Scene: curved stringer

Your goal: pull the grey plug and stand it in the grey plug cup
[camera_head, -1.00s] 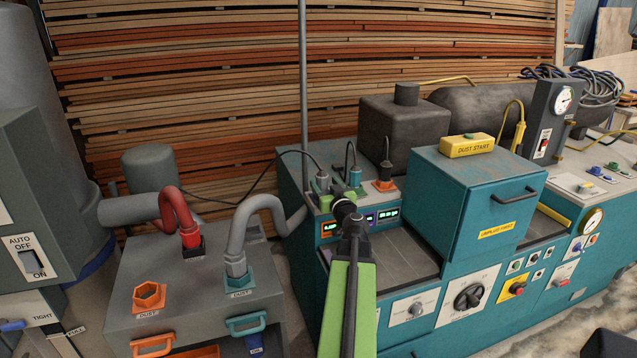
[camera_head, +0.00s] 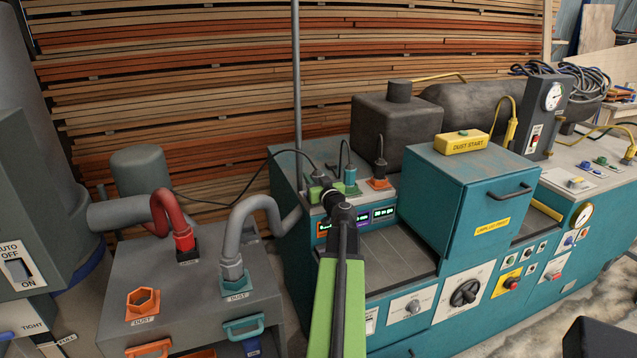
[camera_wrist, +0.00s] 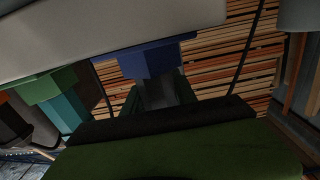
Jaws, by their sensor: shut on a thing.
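The grey plug (camera_head: 316,180), with a black cord, is at the left end of the plug row on the teal machine (camera_head: 300,215). My gripper (camera_head: 325,192) is shut on it at the end of my green arm. In the wrist view the grey plug (camera_wrist: 163,93) sits against a blue six-sided piece (camera_wrist: 150,60), with a dark jaw of my gripper (camera_wrist: 160,118) across it. I cannot tell whether the plug is seated in that piece. I cannot make out which cup is the grey plug cup.
A teal plug (camera_head: 350,176) and a dark plug (camera_head: 380,165) in an orange socket (camera_head: 378,183) stand close to the right. A small display (camera_head: 383,213) is below. Red (camera_head: 164,208) and grey hoses (camera_head: 237,225) rise from the box at left, beside an open orange port (camera_head: 142,302).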

